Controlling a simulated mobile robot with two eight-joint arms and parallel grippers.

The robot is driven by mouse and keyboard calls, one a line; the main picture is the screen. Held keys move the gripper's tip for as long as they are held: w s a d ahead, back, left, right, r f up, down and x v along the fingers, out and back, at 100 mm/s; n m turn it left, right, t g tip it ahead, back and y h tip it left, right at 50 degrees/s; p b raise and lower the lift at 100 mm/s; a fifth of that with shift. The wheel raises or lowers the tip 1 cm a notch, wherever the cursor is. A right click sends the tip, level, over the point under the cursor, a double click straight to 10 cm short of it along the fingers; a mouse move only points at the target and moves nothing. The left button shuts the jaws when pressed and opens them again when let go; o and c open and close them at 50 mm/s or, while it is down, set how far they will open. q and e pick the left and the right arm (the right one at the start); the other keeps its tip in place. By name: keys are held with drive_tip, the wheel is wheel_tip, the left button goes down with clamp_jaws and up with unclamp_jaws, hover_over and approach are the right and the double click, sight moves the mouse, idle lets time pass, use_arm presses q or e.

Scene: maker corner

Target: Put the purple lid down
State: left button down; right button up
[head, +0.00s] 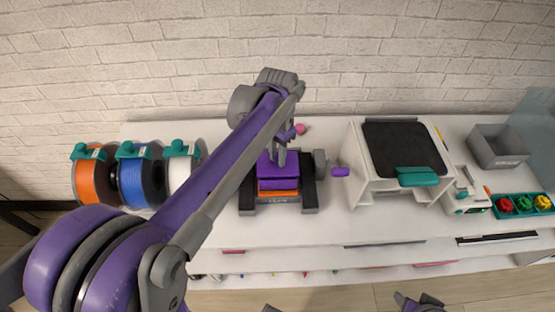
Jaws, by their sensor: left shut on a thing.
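The purple lid (268,171) is a boxy purple piece in the middle of the bench. My left gripper (281,156) reaches over it from above and is shut on it. The lid is directly above an orange part (278,193) in a dark machine frame (247,195). I cannot tell whether the lid touches what is under it. My left arm and fingers hide its back and left parts. My right gripper cannot be made out; only small pieces of my body show at the bottom edge.
Orange (93,182), blue (140,180) and white (180,172) spools stand at the left. A small purple piece (341,171) lies between the machine and a white box-shaped unit (372,188). A grey bin (497,148) stands at the right. Bare bench (300,229) shows in front.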

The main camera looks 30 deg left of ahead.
sight(277, 158)
use_arm(q)
wheel_tip(277, 158, up, 8)
drive_tip(key=shift+w+a+f, duration=0.15)
drive_tip(key=shift+f, duration=0.05)
drive_tip(key=w+a+f+n+b, duration=0.1)
drive_tip(key=w+a+f+n, duration=0.25)
drive_tip(key=a+n, duration=0.35)
drive_tip(key=w+a+f+n+b, duration=0.1)
drive_tip(key=w+a+f+n, duration=0.3)
drive_tip(key=a, duration=0.6)
drive_tip(key=w+a+f+n+b, duration=0.1)
drive_tip(key=w+a+f+n, duration=0.1)
drive_tip(key=w+a+n, duration=0.5)
drive_tip(key=f, duration=0.2)
drive_tip(key=s+a+f, duration=0.1)
drive_tip(key=f, duration=0.1)
drive_tip(key=s+a+f, duration=0.1)
drive_tip(key=f, duration=0.1)
drive_tip(key=shift+s+a, duration=0.1)
drive_tip(key=shift+s, duration=0.1)
drive_tip(key=shift+f+b, duration=0.4)
drive_tip(key=shift+f, duration=1.7)
drive_tip(key=shift+f, duration=0.15)
drive_tip(key=c, duration=0.7)
unclamp_jaws()
